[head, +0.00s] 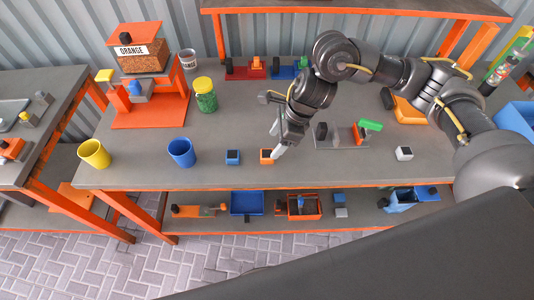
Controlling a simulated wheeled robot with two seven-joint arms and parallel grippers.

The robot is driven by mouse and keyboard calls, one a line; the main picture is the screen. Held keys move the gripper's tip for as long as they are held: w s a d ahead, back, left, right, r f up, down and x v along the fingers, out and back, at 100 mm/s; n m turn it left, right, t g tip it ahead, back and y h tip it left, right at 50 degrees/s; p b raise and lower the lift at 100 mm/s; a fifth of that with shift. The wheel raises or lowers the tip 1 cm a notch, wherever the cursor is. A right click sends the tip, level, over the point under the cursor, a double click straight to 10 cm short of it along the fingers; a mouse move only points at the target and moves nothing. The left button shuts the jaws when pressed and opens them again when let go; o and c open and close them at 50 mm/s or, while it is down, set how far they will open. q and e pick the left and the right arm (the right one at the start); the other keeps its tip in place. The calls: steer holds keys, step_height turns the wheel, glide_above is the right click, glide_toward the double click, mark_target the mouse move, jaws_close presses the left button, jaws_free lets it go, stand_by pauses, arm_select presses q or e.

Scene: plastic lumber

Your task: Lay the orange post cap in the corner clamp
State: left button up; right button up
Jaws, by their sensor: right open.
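The small orange post cap (266,157) with a dark top lies near the front edge of the grey bench. My right gripper (276,141) is open and points down just behind and right of the cap. One fingertip looks close to the cap; I cannot tell whether it touches. A grey-based fixture with an orange block and green handle (369,125), which may be the corner clamp, sits to the right of the gripper. My left gripper is not in view.
A blue cap (232,157) and a white cap (404,153) flank the orange one. Blue (182,153) and yellow (95,154) cups stand left. A green-filled jar (205,95), an orange dispenser (144,62), and red (245,70) and blue (284,71) fixtures stand behind.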

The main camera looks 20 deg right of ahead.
mark_target(267, 154)
steer(key=shift+a+f, duration=0.15)
steer(key=shift+s+a+f+p, duration=0.15)
steer(key=shift+f+p, duration=0.1)
steer(key=shift+p, duration=0.1)
steer(key=p+x, duration=0.1)
steer(key=x, duration=0.2)
steer(key=shift+f, duration=0.35)
steer(key=shift+a+f, duration=0.2)
steer(key=shift+f, duration=0.15)
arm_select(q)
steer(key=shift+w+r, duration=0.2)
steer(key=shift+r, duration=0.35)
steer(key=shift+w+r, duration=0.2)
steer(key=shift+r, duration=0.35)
arm_select(e)
steer(key=c, duration=1.1)
steer(key=shift+r, duration=0.15)
